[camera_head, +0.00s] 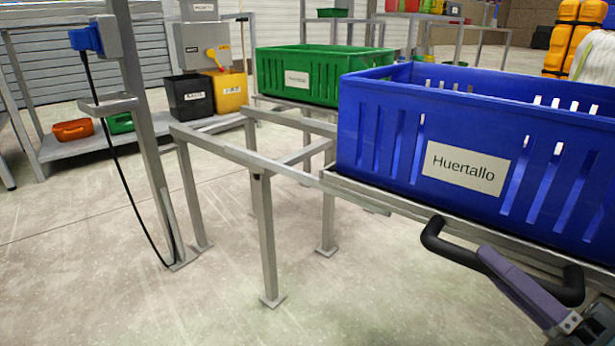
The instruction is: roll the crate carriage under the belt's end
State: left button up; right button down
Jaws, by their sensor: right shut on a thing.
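A blue slatted crate (400,145) with a "Huertallo" label sits upright on the grey carriage (375,197) at the right. A black curved handle (450,251) sticks out from the carriage's near side. My right gripper (492,262) comes in from the lower right and is shut on this handle. The carriage's right end and its underside are out of frame or hidden. I cannot make out the belt's end for certain. My left gripper is not in view.
A grey metal frame (264,215) with legs on the floor stands at the carriage's left end. A green crate (315,70) sits behind it. An upright post (142,130) with a hanging black cable (113,160) stands to the left. The front left floor is clear.

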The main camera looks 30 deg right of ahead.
jog(key=shift+s+d, duration=0.2)
jog(key=shift+s, duration=0.4)
jog(key=c, duration=1.1)
grip_release()
jog(key=o, duration=0.3)
jog(key=shift+s, duration=0.2)
jog(key=shift+o, duration=0.4)
jog(key=shift+w, duration=0.1)
